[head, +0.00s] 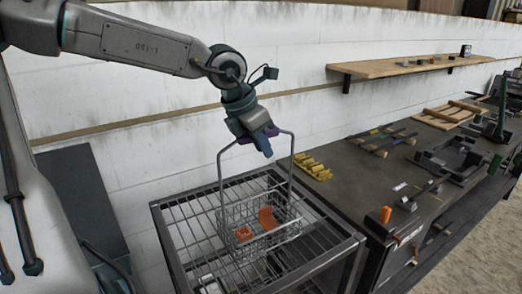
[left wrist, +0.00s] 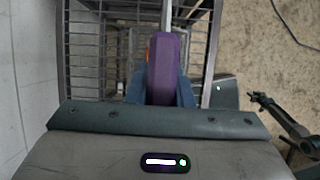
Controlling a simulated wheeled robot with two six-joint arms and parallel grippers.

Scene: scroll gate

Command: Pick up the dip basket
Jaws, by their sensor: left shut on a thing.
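The dip basket (head: 232,238) is a wire basket with a tall hoop handle and a purple grip (head: 243,140) at the top. Orange pieces (head: 267,218) lie inside it. My left gripper (head: 262,143) is shut on the purple grip from above. In the left wrist view the purple grip (left wrist: 165,68) sits between the fingers of my left gripper (left wrist: 162,85). The basket hangs upright below, at or just over the wire rack (head: 172,222); I cannot tell whether it touches. My right gripper does not show.
A dark workbench (head: 362,185) with yellow blocks (head: 313,167), an orange-topped item (head: 385,214) and several tools adjoins the rack on the right. A white wall with a wooden shelf (head: 410,65) stands behind. The rack's left part is bare.

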